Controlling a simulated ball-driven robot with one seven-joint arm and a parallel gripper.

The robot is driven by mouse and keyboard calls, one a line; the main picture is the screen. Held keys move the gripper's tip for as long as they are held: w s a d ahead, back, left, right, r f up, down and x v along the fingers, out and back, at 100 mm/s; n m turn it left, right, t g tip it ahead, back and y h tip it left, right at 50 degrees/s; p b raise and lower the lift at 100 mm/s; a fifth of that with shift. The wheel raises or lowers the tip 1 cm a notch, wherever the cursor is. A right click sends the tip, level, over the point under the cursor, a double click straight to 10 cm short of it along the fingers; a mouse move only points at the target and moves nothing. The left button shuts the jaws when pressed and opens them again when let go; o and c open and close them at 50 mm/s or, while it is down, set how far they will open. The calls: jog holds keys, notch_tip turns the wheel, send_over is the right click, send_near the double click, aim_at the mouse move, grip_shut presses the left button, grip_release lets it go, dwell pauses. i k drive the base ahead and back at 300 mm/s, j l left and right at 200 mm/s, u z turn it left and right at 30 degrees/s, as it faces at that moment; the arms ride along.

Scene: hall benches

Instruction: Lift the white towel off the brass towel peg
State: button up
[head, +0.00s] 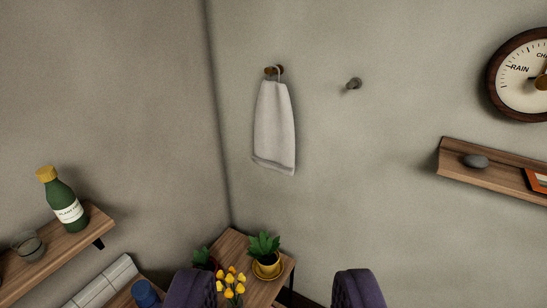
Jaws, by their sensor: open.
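The white towel (274,130) hangs by a loop from the brass towel peg (271,71) on the back wall, just right of the room corner. It hangs down free, slightly tilted, and its loop shows at the peg. My gripper (275,292) is at the bottom of the head view, its two dark purple fingers wide apart. It is open, and no towel is between the fingers. The fingers appear well below the towel in the picture and apart from it.
Another, bare peg (353,84) is right of the towel. A wooden table (232,244) with potted plants (265,254) and yellow flowers (231,283) stands below. A left shelf (60,250) holds a green bottle (63,203); a right shelf (510,178) holds a stone (475,161).

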aim_at(275, 132)
jog(key=k+u, duration=0.2)
jog(key=u, duration=0.2)
jog(key=k+u, duration=0.15)
jog(key=u, duration=0.25)
jog(key=k+j+u, duration=0.15)
jog(key=u, duration=0.25)
jog(key=i+l, duration=0.25)
jog(key=l, duration=0.15)
jog(key=i+l, duration=0.25)
jog(key=l, duration=0.2)
jog(key=i+l, duration=0.2)
jog(key=l, duration=0.2)
jog(key=i+l, duration=0.25)
jog(key=l, duration=0.2)
jog(key=i+l+u, duration=0.1)
jog(key=i+l, duration=0.15)
jog(key=l, duration=0.15)
jog(key=i+l, duration=0.25)
jog(key=l, duration=0.2)
jog(key=i+l, duration=0.2)
jog(key=l, duration=0.25)
jog(key=i+l, duration=0.25)
jog(key=l, duration=0.2)
